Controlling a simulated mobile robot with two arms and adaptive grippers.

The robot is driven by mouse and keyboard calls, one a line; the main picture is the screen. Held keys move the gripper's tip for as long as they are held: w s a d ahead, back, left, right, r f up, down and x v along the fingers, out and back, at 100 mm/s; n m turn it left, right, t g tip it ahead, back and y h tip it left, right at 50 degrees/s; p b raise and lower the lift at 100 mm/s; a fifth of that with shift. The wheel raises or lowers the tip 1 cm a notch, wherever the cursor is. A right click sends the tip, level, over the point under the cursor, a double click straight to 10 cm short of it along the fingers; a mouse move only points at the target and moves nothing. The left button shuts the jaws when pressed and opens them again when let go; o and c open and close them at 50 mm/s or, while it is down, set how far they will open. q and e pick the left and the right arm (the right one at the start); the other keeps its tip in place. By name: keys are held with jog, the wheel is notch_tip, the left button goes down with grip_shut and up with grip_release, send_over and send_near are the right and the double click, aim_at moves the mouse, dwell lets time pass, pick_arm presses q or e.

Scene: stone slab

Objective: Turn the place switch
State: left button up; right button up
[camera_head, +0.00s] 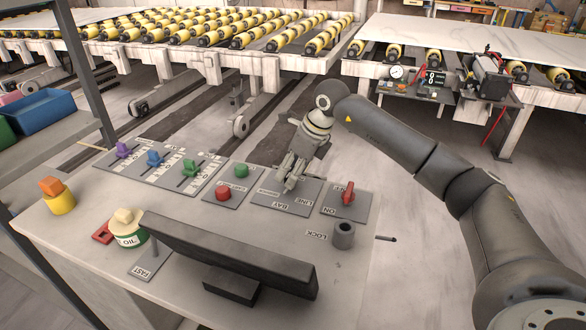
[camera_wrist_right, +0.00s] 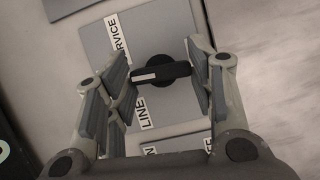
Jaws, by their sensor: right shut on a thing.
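The place switch is a black knob (camera_wrist_right: 165,74) with a white mark on its left end, on a grey plate (camera_wrist_right: 155,30) in the right wrist view. The white mark points left, between the SERVICE and LINE labels. My right gripper (camera_wrist_right: 160,80) has a finger at each end of the knob and is shut on it. In the head view my right gripper (camera_head: 289,178) comes down onto the plate (camera_head: 304,208) with the LINE and BAY labels and hides the knob. My left gripper is not in view.
A red switch (camera_head: 348,194) on its own plate is close at the right, with a grey cylinder (camera_head: 343,235) below it. Red (camera_head: 222,194) and green (camera_head: 241,170) buttons are at the left. A dark monitor (camera_head: 230,258) stands in front; coloured sliders are farther left.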

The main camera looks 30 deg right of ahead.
jog(key=m, duration=0.2)
jog(key=m+h, duration=0.1)
jog(key=m, duration=0.1)
jog(key=shift+a+t+h, duration=0.15)
jog(key=shift+t+h, duration=0.15)
jog(key=shift+t, duration=0.1)
jog(key=shift+m+h+b, duration=0.5)
jog(key=shift+m+h, duration=0.2)
jog(key=shift+m, duration=1.1)
jog(key=o, duration=1)
jog(key=v, duration=1.2)
jog(key=shift+s+a, duration=0.1)
